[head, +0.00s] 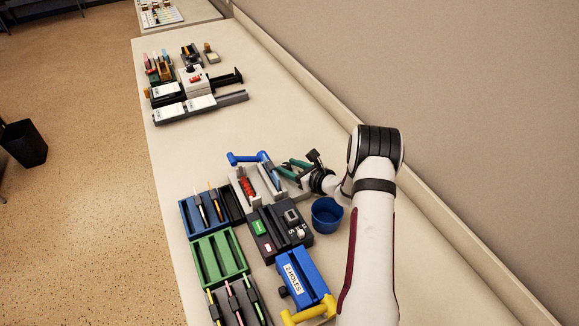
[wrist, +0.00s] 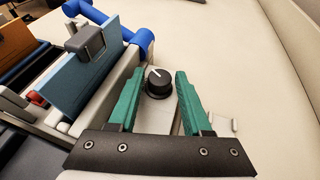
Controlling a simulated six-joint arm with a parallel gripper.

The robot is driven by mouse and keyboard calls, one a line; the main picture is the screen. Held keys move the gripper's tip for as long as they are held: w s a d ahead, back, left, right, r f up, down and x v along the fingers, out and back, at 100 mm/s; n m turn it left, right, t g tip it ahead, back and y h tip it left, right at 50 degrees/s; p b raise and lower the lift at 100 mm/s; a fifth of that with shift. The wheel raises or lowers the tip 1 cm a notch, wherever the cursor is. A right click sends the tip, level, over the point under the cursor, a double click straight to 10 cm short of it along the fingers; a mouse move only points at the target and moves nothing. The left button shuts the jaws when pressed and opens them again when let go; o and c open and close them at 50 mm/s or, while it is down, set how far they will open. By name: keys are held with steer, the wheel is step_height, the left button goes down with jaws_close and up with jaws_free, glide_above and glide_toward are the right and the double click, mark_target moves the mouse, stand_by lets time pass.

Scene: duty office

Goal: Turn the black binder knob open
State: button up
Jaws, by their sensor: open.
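The black knob (wrist: 158,82) is a round dial with a white line on its top pointing toward the upper left in the wrist view. It sits on a light grey part at the end of the binder (wrist: 112,75), which has a blue handle (wrist: 100,18) and a blue sheet (wrist: 88,65). In the head view the binder (head: 236,185) stands left of my gripper (head: 287,167); I cannot make out the knob there. My gripper's green fingers are open, one on either side of the knob in the wrist view. I cannot tell whether they touch it.
A blue cup (head: 327,215) stands close below my gripper in the head view. A black device (head: 270,240), a blue hole punch (head: 300,280) and a green tray (head: 217,258) stand nearer. The table between these and the far devices (head: 195,85) is clear.

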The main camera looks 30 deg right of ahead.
steer(key=shift+w, duration=0.1)
jaws_close()
steer(key=m+h, duration=0.2)
steer(key=h, duration=0.1)
steer(key=shift+a+m+t, duration=0.3)
steer(key=shift+a+m, duration=0.05)
steer(key=shift+m, duration=0.05)
steer(key=shift+m+h, duration=0.9)
steer(key=shift+h, duration=0.2)
jaws_free()
